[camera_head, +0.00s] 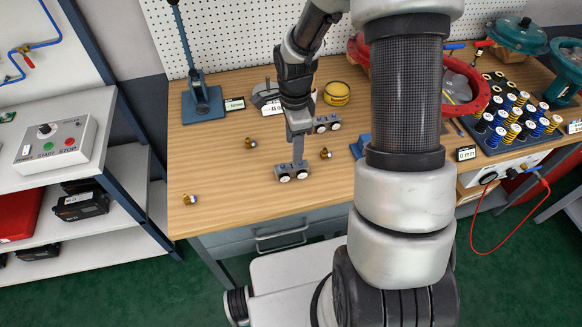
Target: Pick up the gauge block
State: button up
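A small grey block with two round white-faced gauges (292,174) lies on the wooden workbench near its front edge. A similar grey block with round faces (327,123) lies farther back, just right of my wrist. My gripper (299,163) points down at the front block, its fingers reaching the block's top right part. The fingers are seen edge-on, so the gap between them is hidden. I cannot tell whether they touch or grip the block. The block appears to rest on the bench top.
Several brass fittings (250,143) lie loose on the bench (225,160). A blue stand (203,102) and yellow tin (337,93) are behind. A red ring-shaped part (482,92) and a rack of springs (490,147) are right. The bench's front left is mostly clear.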

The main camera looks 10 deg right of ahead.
send_over(292, 166)
jog(key=f, duration=0.4)
jog(key=shift+s+d+f, duration=0.2)
jog(key=shift+d+f, duration=0.05)
jog(key=shift+f, duration=0.15)
jog(key=shift+w+a+f, duration=0.1)
jog(key=shift+a+f, duration=0.1)
jog(key=shift+f, duration=1.15)
jog(key=shift+w+a+f, duration=0.1)
jog(key=shift+a+f, duration=0.05)
jog(key=shift+f, duration=1.15)
jog(key=shift+r, duration=0.1)
jog(key=c, duration=1.1)
